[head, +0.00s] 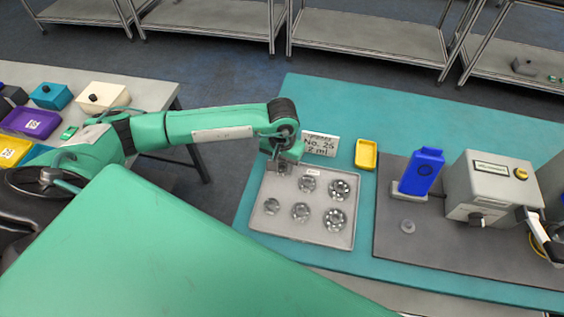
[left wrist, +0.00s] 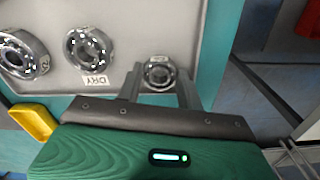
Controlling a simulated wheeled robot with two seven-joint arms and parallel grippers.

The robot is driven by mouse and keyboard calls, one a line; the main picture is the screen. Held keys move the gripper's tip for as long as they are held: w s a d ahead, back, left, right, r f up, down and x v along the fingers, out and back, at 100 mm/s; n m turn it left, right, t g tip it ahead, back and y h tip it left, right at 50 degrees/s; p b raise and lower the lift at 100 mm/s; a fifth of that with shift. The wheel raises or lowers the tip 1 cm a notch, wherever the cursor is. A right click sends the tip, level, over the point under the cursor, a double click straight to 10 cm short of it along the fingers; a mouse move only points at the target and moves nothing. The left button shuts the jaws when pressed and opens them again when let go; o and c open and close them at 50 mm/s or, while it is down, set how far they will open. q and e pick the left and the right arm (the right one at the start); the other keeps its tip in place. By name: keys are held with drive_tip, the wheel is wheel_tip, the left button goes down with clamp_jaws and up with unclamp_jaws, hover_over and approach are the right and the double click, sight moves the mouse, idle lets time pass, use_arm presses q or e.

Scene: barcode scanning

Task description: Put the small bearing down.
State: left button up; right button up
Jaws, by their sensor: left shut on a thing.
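My left gripper (head: 283,166) is over the upper left corner of the grey metal tray (head: 322,236). In the left wrist view, the left gripper (left wrist: 160,80) is shut on the small bearing (left wrist: 158,73), a shiny ring between the two fingers. The bearing is at the tray's edge region; I cannot tell whether it touches the tray floor. In the head view it is mostly hidden by the gripper. Several other bearings (head: 335,218) of different sizes lie in the tray. My right gripper is not in view.
A sign (head: 320,144) and a yellow tray (head: 366,154) stand behind the tray. A side table with coloured boxes (head: 32,121) is at left.

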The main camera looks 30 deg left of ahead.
use_arm(q)
drive_tip(key=shift+f+b, duration=0.2)
drive_tip(key=shift+b, duration=0.1)
drive_tip(key=o, duration=0.7)
drive_tip(key=shift+o, duration=0.2)
drive_tip(key=shift+r, duration=0.1)
drive_tip(key=shift+r+p, duration=0.25)
drive_tip(key=shift+p, duration=0.1)
wheel_tip(320, 180, up, 12)
drive_tip(key=b, duration=0.4)
drive_tip(key=shift+b, duration=0.4)
drive_tip(key=shift+f, duration=0.15)
